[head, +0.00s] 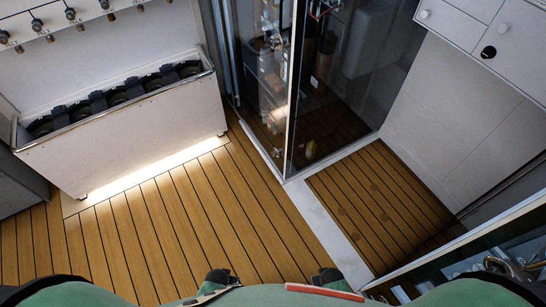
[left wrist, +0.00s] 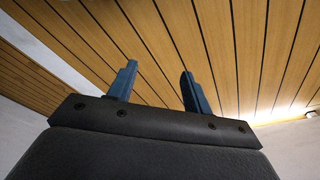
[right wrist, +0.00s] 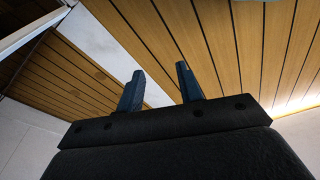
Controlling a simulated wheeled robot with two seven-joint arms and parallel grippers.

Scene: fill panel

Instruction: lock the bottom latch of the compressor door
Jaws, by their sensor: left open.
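A glass-panelled door with a pale metal frame (head: 293,90) stands upright in the upper middle of the head view, with dark machinery behind the glass. I cannot tell for sure that it is the compressor door. A small yellowish thing (head: 311,149) shows low at the glass; I cannot tell whether it is a latch. No bottom latch can be clearly made out. My left gripper (left wrist: 158,68) is open and empty above the wooden floor. My right gripper (right wrist: 159,68) is also open and empty above the floor.
A white cabinet with an open trough of black parts (head: 120,130) stands at the left. Another glass panel with a pale frame (head: 470,240) reaches in at the lower right. White drawers (head: 490,40) are at the upper right. The slatted wooden floor (head: 200,215) is clear.

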